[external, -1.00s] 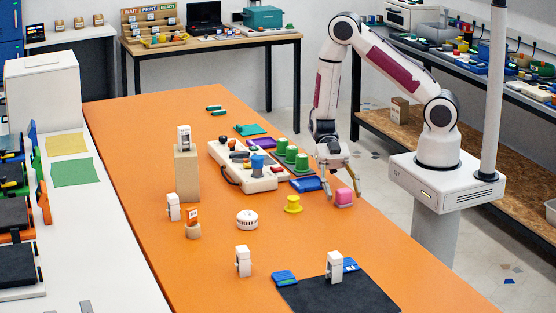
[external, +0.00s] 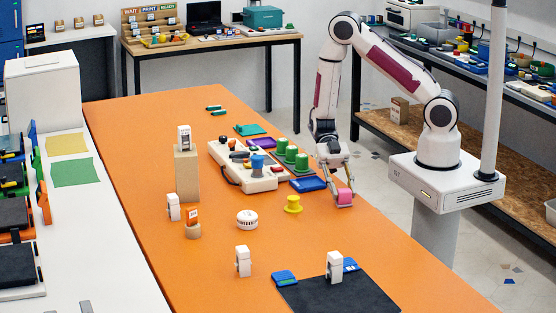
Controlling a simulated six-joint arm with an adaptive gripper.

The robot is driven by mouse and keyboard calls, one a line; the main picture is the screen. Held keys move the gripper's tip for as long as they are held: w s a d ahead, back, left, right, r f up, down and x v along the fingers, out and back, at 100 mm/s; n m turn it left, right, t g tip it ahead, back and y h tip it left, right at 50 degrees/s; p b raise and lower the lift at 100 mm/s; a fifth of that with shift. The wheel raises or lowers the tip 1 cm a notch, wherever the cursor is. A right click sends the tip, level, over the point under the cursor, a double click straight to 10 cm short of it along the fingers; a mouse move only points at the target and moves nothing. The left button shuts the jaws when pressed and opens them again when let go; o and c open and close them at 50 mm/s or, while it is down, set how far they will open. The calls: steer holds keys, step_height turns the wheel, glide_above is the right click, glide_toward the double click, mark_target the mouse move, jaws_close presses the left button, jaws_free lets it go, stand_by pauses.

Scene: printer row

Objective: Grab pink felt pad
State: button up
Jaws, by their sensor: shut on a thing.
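The pink felt pad (external: 344,197) is a small block-shaped pink thing at the right edge of the orange table. My gripper (external: 342,193) points down at it, with its fingers around the pad's sides. The gripper is shut on the pad. The pad is at or very near the table top; I cannot tell whether it is clear of the surface. The fingers hide part of its sides.
A yellow knob (external: 292,204) stands just left of the pad. A blue tray (external: 308,184) and several green knobs (external: 291,154) lie behind it. A dark mat (external: 335,296) is at the front. The orange table (external: 405,270) is clear at the front right.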

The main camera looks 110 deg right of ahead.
steer(key=shift+r, duration=0.15)
steer(key=shift+r, duration=4.8)
